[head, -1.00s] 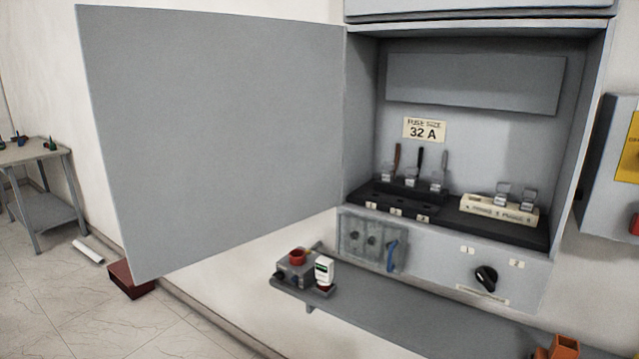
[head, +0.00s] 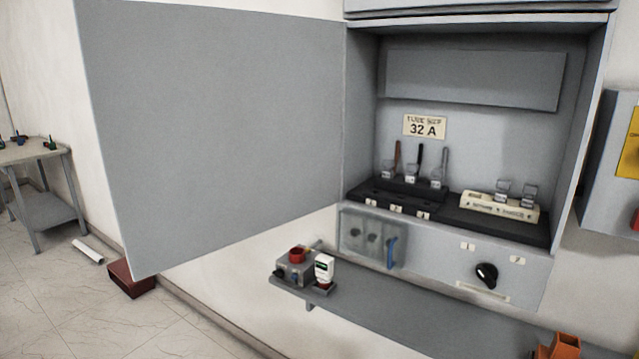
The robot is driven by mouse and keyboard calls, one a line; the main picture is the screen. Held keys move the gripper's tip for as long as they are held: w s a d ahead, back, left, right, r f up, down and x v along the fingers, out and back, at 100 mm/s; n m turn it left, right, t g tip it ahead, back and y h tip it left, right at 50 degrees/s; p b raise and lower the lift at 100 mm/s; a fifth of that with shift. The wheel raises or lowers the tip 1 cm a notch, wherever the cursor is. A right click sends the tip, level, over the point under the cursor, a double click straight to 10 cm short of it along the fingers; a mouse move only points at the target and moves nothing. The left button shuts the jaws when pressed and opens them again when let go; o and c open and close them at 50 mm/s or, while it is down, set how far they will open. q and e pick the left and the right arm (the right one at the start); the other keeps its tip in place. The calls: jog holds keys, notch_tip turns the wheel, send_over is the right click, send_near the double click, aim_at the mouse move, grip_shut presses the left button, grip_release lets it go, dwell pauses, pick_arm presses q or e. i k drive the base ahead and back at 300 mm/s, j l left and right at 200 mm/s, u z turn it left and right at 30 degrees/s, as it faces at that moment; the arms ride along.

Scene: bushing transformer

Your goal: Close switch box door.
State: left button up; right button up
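The grey switch box (head: 470,240) is on the wall at the right of the head view. Its door (head: 215,130) is a large flat grey panel, hinged at the box's left side and swung wide open to the left. The inside of the box is exposed, with a "32 A" label (head: 424,127), switch levers (head: 419,160) and a pale fuse block (head: 499,206). Neither of my grippers is in view.
A grey shelf (head: 430,318) below the box holds a small device with a red top (head: 296,258) and a white item (head: 324,269). An orange object (head: 563,346) is at bottom right. Another grey box (head: 606,165) is at right. A table (head: 38,152) stands far left.

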aim_at(217, 129)
jog(key=i+j+z, duration=0.35)
jog(key=j+z, duration=0.15)
jog(key=j, duration=0.25)
jog(key=i+j+z, duration=0.15)
jog(key=j+z, duration=0.3)
jog(key=j, duration=0.4)
jog(key=j+z, duration=0.5)
jog(key=j, duration=0.35)
jog(key=k+j+z, duration=0.1)
jog(key=j+z, duration=0.4)
jog(key=j, duration=0.45)
